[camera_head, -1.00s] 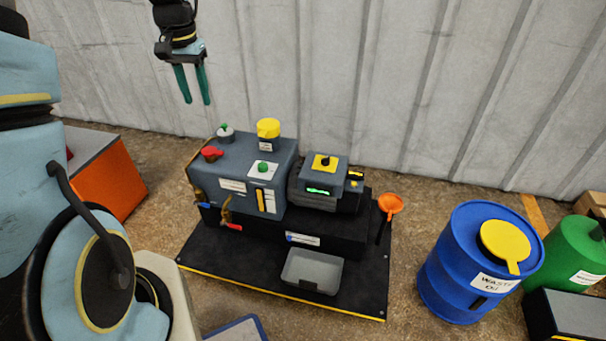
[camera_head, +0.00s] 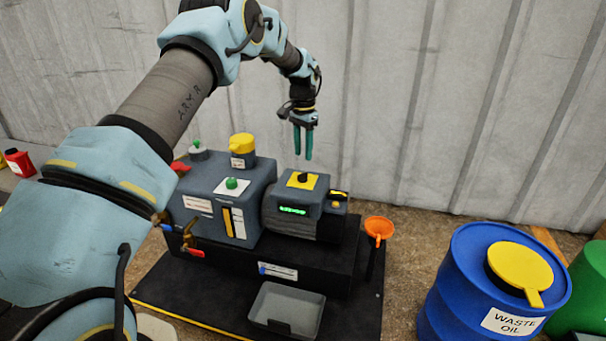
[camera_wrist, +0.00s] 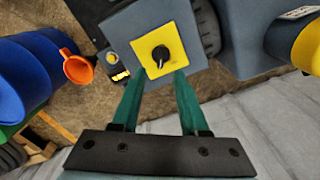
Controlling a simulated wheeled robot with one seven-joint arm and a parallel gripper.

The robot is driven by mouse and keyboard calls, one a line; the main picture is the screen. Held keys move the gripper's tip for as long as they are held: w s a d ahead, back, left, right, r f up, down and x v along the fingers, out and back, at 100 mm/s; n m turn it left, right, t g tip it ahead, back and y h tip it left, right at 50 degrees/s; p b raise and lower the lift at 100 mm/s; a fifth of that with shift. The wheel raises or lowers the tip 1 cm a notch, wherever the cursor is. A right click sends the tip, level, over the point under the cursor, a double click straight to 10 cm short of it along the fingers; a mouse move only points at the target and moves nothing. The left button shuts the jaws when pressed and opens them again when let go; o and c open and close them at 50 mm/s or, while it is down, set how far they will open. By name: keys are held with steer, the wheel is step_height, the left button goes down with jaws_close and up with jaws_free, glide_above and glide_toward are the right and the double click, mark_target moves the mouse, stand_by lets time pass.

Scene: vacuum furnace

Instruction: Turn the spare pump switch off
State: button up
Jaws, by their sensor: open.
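The pump (camera_head: 215,200) stands on a black base, with a grey motor box (camera_head: 300,210) at its right end. On top of that box is a yellow plate with a black rotary switch knob (camera_head: 303,177). A green display shows lit on the box's front. In the wrist view the black knob (camera_wrist: 160,54) sits on its yellow plate (camera_wrist: 178,28), its pale pointer line slanting toward the fingers. My gripper (camera_head: 303,157) points down above the switch, apart from it. Its green fingers (camera_wrist: 158,82) are open and empty, tips near the plate's edge in the wrist view.
A yellow cap (camera_head: 242,143) and a green knob (camera_head: 232,183) stand on the pump. An orange funnel (camera_head: 379,228) is right of the motor. A grey tray (camera_head: 287,309) lies in front. A blue waste oil drum (camera_head: 455,290) stands at right.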

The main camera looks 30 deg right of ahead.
mark_target(303, 177)
step_height(303, 177, down, 7)
steer(key=shift+a+f+b, duration=0.1)
steer(key=shift+b, duration=0.5)
steer(key=shift+c, duration=0.3)
jaws_close()
